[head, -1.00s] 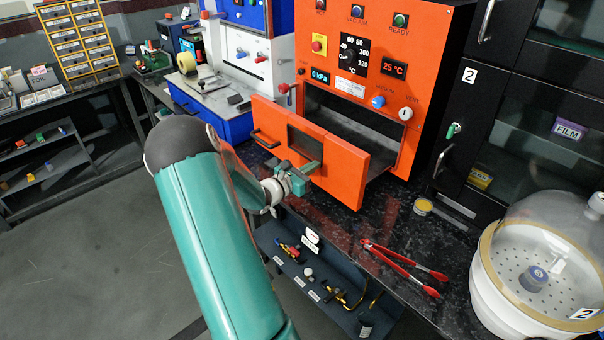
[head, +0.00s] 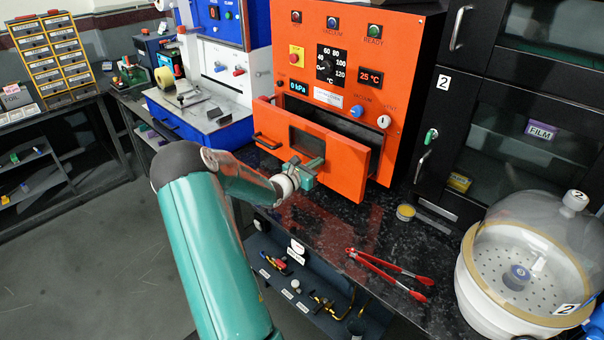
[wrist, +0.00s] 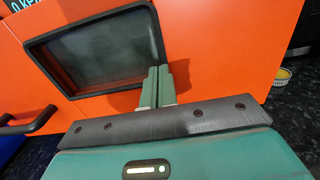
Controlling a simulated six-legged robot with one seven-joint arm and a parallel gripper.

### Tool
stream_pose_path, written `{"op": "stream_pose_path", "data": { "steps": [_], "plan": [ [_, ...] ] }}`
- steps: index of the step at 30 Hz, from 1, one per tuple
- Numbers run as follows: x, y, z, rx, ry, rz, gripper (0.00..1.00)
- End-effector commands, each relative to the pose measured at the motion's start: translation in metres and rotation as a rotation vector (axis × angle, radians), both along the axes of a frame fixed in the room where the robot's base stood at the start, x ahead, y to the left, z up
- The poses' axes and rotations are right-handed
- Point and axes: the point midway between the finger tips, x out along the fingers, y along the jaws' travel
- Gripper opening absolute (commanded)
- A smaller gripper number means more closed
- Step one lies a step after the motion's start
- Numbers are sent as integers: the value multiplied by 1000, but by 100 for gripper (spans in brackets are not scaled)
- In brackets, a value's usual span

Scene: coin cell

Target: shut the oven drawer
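The orange oven drawer (head: 340,165) stands partly open, with a dark gap (head: 335,118) between its front and the oven body. Its front has a dark window and a dark bar handle (head: 267,141) at the left; the handle also shows in the wrist view (wrist: 38,118). My gripper (head: 312,168) is at the middle of the drawer front, right of the handle. In the wrist view its fingers (wrist: 160,80) are together, with nothing seen between them, at the lower right of the window (wrist: 98,50). The tips appear to touch the front, though exact contact is hard to tell.
The orange oven (head: 350,60) stands on a dark speckled counter (head: 330,225). Red tongs (head: 385,273) and a small yellow-rimmed tin (head: 405,212) lie to the right. A domed white vessel (head: 520,270) is at the far right. A blue-and-white machine (head: 200,120) stands to the left.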

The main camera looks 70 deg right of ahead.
Motion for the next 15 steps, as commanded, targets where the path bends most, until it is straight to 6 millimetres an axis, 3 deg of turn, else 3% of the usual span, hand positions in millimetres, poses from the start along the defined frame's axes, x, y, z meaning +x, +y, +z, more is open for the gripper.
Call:
{"op": "stream_pose_path", "data": {
  "steps": [6, 15],
  "plan": [
    [-31, -56, -1, -1, 2, -3, 0],
    [-52, -101, -1, 0, 0, -1, 0]
  ]
}}
